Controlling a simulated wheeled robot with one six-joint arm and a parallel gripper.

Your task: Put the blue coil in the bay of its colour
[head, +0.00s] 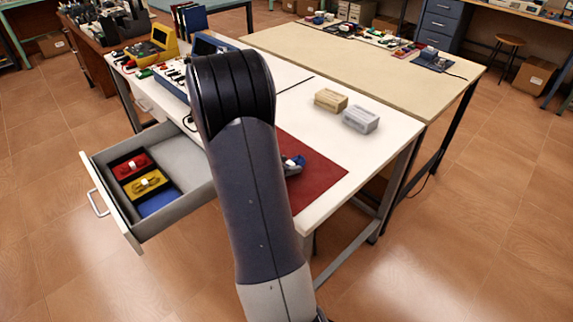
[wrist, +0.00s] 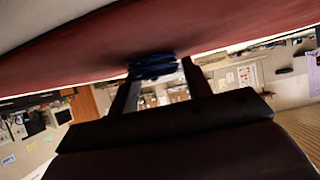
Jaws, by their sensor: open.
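The blue coil (head: 299,160) lies on the red mat (head: 318,178) on the white table, partly hidden behind my arm in the head view. The wrist view, which looks upside down, shows the blue coil (wrist: 152,66) between the fingertips of my gripper (wrist: 160,69), nearer the left finger. The jaws are open; I cannot tell whether a finger touches the coil. The open drawer (head: 190,153) on the left has a tray with red, yellow and blue bays. The blue bay (head: 158,202) is empty where visible. A red coil (head: 133,164) and a yellow coil (head: 147,184) lie in their matching bays.
A tan box (head: 330,100) and a grey box (head: 361,119) stand at the table's right. A yellow device (head: 155,45) and small parts crowd its far left end. The drawer's front wall and handle (head: 95,200) stick out. A second bench (head: 370,65) stands behind.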

